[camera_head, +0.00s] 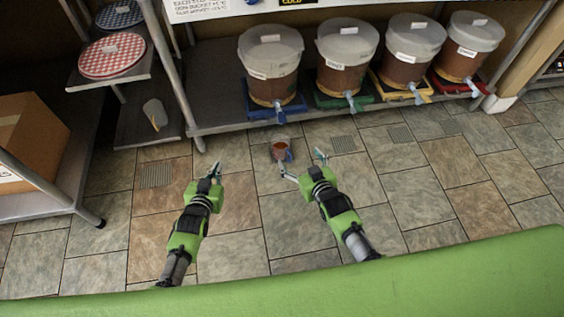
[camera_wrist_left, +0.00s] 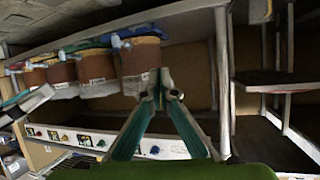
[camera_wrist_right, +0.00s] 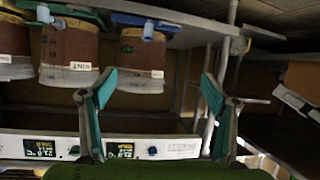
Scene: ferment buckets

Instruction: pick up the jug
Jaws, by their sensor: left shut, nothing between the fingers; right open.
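Several lidded buckets with taps, including the leftmost bucket (camera_head: 268,62), stand on coloured bases on the rack shelf (camera_head: 215,100). A pale translucent vessel (camera_head: 154,112) is on a low shelf at left. A cardboard box (camera_head: 30,135) stands far left. The tiled floor (camera_head: 440,190) is clear.

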